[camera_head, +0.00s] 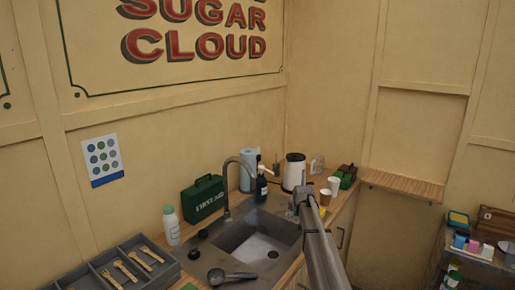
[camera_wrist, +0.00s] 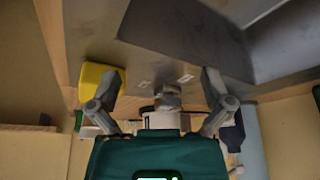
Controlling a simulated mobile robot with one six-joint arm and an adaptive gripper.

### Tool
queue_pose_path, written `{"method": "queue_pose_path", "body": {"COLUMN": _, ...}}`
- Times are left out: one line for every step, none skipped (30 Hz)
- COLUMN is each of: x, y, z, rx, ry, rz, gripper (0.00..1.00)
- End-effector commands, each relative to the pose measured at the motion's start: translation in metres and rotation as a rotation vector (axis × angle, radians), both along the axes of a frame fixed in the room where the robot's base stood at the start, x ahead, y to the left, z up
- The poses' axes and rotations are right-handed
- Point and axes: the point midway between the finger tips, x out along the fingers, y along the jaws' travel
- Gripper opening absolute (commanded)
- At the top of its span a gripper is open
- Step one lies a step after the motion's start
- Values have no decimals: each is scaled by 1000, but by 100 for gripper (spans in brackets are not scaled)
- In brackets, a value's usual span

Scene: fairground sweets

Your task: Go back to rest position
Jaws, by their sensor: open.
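My gripper (camera_wrist: 160,92) is open in the wrist view, its two grey fingers spread apart with nothing visibly held between them. In the head view my arm reaches up from the bottom toward the sink's right side, and the gripper end (camera_head: 301,196) is small and partly hidden by the arm. A yellow block, perhaps a sponge (camera_wrist: 92,78), lies on the counter behind the left finger in the wrist view. The grey metal sink (camera_head: 236,238) stands to the left of my arm in the head view.
Around the sink are a green first aid box (camera_head: 203,199), a white bottle (camera_head: 171,226), a dark soap bottle (camera_head: 261,186), a blue paper roll (camera_head: 247,170), a white canister (camera_head: 294,171) and paper cups (camera_head: 333,184). A tray (camera_head: 85,273) holds wooden utensils. The floor side at right is partly clear.

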Motion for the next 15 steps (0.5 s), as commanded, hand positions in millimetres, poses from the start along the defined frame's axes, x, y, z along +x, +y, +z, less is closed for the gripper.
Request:
{"method": "queue_pose_path", "body": {"x": -7, "y": 1, "z": 0, "rx": 0, "ry": 4, "rz": 1, "gripper": 100}}
{"method": "queue_pose_path", "body": {"x": -9, "y": 1, "z": 0, "rx": 0, "ry": 6, "rz": 1, "gripper": 100}}
{"method": "queue_pose_path", "body": {"x": -13, "y": 1, "z": -1, "rx": 0, "ry": 10, "rz": 2, "gripper": 100}}
{"method": "queue_pose_path", "body": {"x": -15, "y": 1, "z": -1, "rx": 1, "ry": 12, "rz": 2, "gripper": 100}}
{"method": "queue_pose_path", "body": {"x": -19, "y": 2, "z": -1, "rx": 1, "ry": 15, "rz": 3, "gripper": 100}}
{"method": "queue_pose_path", "body": {"x": -25, "y": 2, "z": -1, "rx": 1, "ry": 19, "rz": 3, "gripper": 100}}
{"method": "queue_pose_path", "body": {"x": -29, "y": 2, "z": -2, "rx": 1, "ry": 22, "rz": 4, "gripper": 100}}
{"method": "queue_pose_path", "body": {"x": -33, "y": 2, "z": -2, "rx": 1, "ry": 25, "rz": 4, "gripper": 100}}
{"method": "queue_pose_path", "body": {"x": -38, "y": 2, "z": -2, "rx": 1, "ry": 30, "rz": 5, "gripper": 100}}
{"method": "queue_pose_path", "body": {"x": -42, "y": 3, "z": -2, "rx": 1, "ry": 33, "rz": 5, "gripper": 100}}
{"method": "queue_pose_path", "body": {"x": -49, "y": 3, "z": -3, "rx": 1, "ry": 39, "rz": 6, "gripper": 100}}
{"method": "queue_pose_path", "body": {"x": -56, "y": 3, "z": -3, "rx": 1, "ry": 45, "rz": 7, "gripper": 100}}
{"method": "queue_pose_path", "body": {"x": -62, "y": 3, "z": -3, "rx": 1, "ry": 50, "rz": 7, "gripper": 100}}
{"method": "queue_pose_path", "body": {"x": -68, "y": 4, "z": -4, "rx": 1, "ry": 55, "rz": 8, "gripper": 100}}
{"method": "queue_pose_path", "body": {"x": -78, "y": 4, "z": -4, "rx": 1, "ry": 62, "rz": 9, "gripper": 100}}
